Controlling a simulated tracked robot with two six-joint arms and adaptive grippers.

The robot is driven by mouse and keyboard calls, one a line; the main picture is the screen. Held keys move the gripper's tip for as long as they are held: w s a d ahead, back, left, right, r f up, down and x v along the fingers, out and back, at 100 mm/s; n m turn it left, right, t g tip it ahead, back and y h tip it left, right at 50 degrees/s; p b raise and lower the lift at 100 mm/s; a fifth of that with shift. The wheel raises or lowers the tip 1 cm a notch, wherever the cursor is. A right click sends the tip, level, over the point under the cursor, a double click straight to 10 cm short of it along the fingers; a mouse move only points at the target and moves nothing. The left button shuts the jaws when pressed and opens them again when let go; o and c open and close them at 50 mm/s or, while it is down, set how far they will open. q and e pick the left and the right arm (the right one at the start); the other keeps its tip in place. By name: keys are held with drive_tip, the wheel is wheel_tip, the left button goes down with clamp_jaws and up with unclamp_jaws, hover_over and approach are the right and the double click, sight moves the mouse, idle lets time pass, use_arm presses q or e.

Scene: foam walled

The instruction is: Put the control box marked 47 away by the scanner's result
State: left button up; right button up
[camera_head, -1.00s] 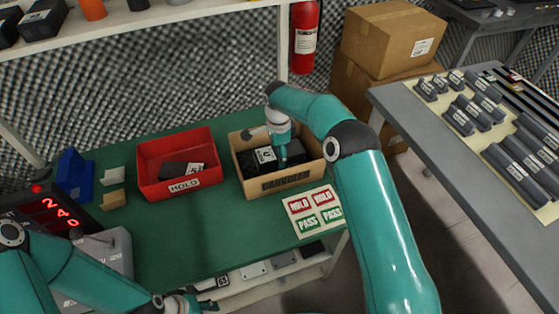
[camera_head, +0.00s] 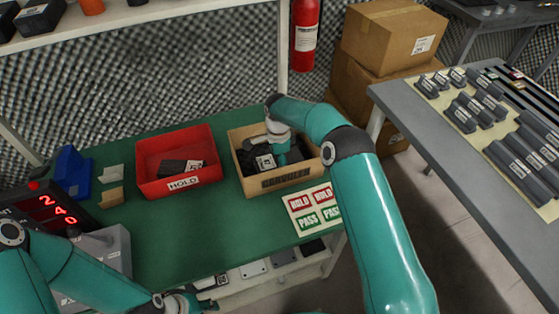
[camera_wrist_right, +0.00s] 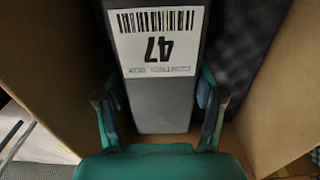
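The control box marked 47 (camera_wrist_right: 160,75) is dark grey with a white barcode label. In the right wrist view it lies between the fingers of my right gripper (camera_wrist_right: 160,110), which is open around it with a narrow gap at each side. In the head view my right gripper (camera_head: 283,157) is down inside the cardboard bin (camera_head: 285,182), and a white label (camera_head: 265,162) shows beside it. The scanner's red-digit display (camera_head: 45,208) is at the left. My left gripper (camera_head: 190,301) is low at the front edge; its fingers are too unclear to tell.
A red HOLD bin (camera_head: 180,183) with a dark labelled box inside stands left of the cardboard bin. A card with HOLD and PASS squares (camera_head: 314,208) lies in front at right. Blue holder (camera_head: 74,172) at left. Bare green mat lies in front of the bins.

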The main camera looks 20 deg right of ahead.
drive_tip(key=o, duration=0.4)
drive_tip(key=shift+r, duration=0.15)
drive_tip(key=shift+r+p, duration=0.6)
drive_tip(key=shift+p, duration=0.1)
wheel_tip(320, 180, up, 12)
drive_tip(key=shift+f, duration=0.1)
